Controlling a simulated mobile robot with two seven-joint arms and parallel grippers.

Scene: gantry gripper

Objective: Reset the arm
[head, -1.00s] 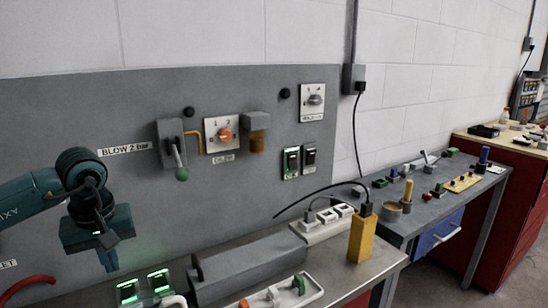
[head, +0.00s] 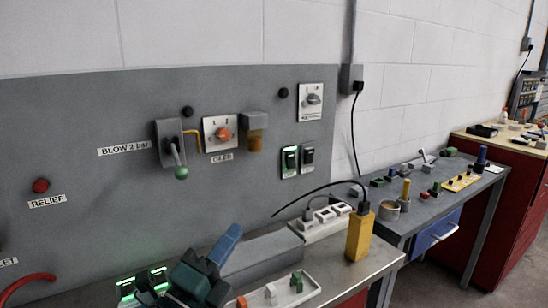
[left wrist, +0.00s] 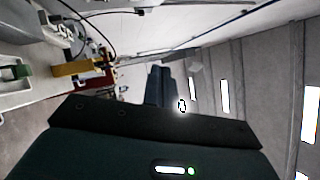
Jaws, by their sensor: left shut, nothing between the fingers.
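My left gripper (head: 233,234) is low in the head view, dark teal with blue fingers pointing up and to the right. It is in front of the grey block (head: 272,252) on the bench and hides part of it. In the left wrist view the fingers (left wrist: 159,72) are together with nothing between them. Most of my left arm is out of the head view. My right gripper is not seen.
The grey panel carries a red button (head: 41,185), a lever with a green knob (head: 181,173) and an orange rotary switch (head: 223,134). Lit green switches (head: 158,276) are beside the gripper. A yellow box (head: 360,238) stands on the bench to the right.

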